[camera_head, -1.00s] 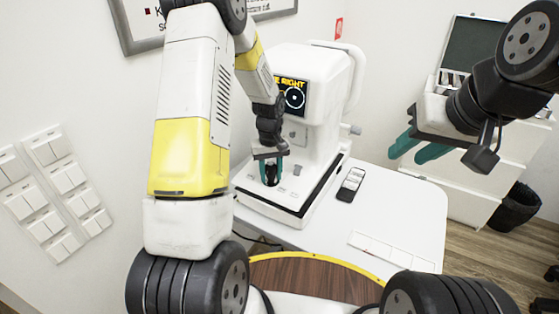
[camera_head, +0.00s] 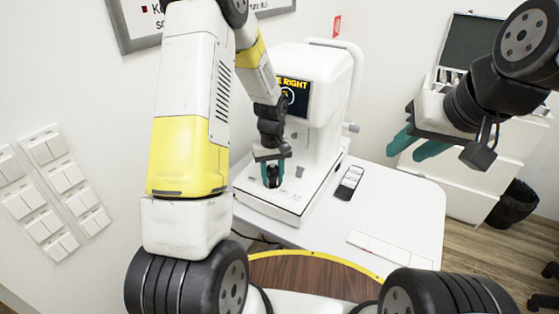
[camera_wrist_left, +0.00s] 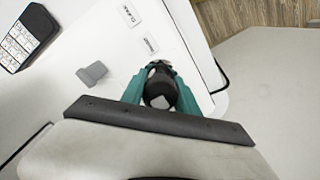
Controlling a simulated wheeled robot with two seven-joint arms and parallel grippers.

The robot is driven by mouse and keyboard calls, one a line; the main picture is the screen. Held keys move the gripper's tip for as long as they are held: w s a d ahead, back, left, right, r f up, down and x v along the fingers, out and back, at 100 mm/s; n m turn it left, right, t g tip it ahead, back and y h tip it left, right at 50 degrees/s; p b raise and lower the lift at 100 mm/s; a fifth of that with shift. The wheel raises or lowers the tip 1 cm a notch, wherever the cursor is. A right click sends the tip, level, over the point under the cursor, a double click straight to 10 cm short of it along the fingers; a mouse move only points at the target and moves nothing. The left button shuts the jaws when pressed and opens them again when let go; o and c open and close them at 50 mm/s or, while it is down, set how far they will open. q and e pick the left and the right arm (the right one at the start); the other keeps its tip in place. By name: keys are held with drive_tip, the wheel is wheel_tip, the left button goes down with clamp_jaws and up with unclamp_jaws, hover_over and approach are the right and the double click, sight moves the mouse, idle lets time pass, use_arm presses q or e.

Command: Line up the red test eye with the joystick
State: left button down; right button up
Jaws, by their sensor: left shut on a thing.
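The joystick (camera_wrist_left: 160,92) is a short black stick with a round top on the base of the white eye-test machine (camera_head: 325,90). My left gripper (camera_head: 272,182) is shut on it, with a teal finger on each side in the left wrist view. In the head view the gripper partly covers the joystick. The machine's dark screen (camera_head: 292,98) shows yellow text ending in "RIGHT" and part of a pale ring near its left side. I cannot make out a red test eye on it. My right gripper (camera_head: 408,152) is open and empty, away from the machine.
The white table (camera_head: 410,205) holds a small dark-and-white handset (camera_head: 349,183) right of the machine. A grey knob (camera_head: 300,171) stands on the machine's base near the joystick. A black bin (camera_head: 514,205) is on the floor at the right.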

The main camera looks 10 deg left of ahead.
sight(273, 167)
use_arm(q)
drive_tip(key=shift+s+d, duration=0.25)
drive_tip(key=shift+s, duration=0.1)
idle(0.4)
drive_tip(key=c, duration=0.8)
unclamp_jaws()
drive_tip(key=shift+c, duration=0.2)
wheel_tip(273, 167, up, 8)
drive_tip(key=shift+r, duration=0.2)
drive_tip(key=s+r+m+t+h, duration=0.1)
drive_tip(key=s+r+m+t, duration=0.1)
drive_tip(key=s+r, duration=0.55)
drive_tip(key=s+r+m+t, duration=0.15)
drive_tip(key=s+r, duration=0.25)
drive_tip(key=r, duration=0.6)
drive_tip(key=s+r+m+t+h, duration=0.1)
drive_tip(key=s+r+m+t, duration=0.1)
drive_tip(key=s, duration=0.8)
drive_tip(key=shift+r+t, duration=0.35)
drive_tip(key=shift+r, duration=0.45)
